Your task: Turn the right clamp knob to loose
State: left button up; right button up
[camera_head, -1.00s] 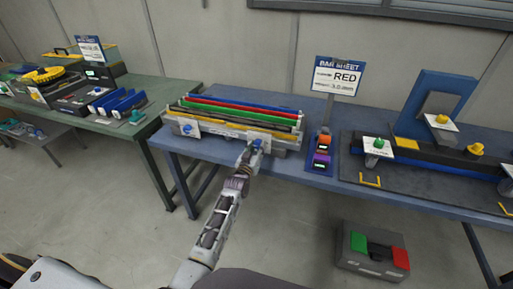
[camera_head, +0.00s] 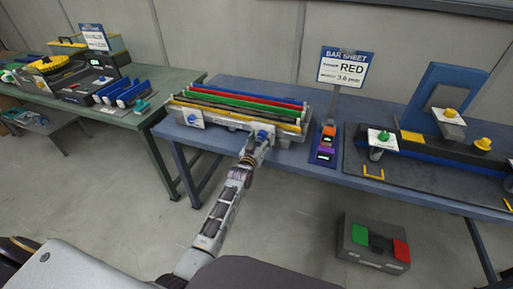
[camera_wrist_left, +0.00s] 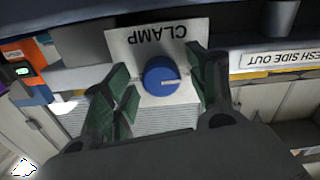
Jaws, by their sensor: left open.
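The bar rack (camera_head: 225,121) on the blue table has two clamp plates on its front. The right clamp knob (camera_head: 262,135) is blue on a white plate; the left clamp knob (camera_head: 191,119) is also blue. My left gripper (camera_head: 257,148) is just in front of the right knob. In the left wrist view, the blue knob (camera_wrist_left: 161,76) shows with a pale pointer line towards the right, below an upside-down CLAMP label. The open fingers of my left gripper (camera_wrist_left: 165,95) stand either side of the knob, with gaps visible. My right gripper is not in view.
A device with orange and purple parts (camera_head: 326,142) and the bar sheet sign (camera_head: 345,67) stand right of the rack. A fixture with yellow knobs (camera_head: 440,130) fills the table's right. A green table (camera_head: 145,122) stands left.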

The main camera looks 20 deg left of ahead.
pick_arm(q)
jog(key=shift+s, duration=0.15)
jog(key=s, duration=1.1)
jog(key=shift+s+a, duration=0.2)
jog(key=shift+s, duration=0.15)
dwell(0.7)
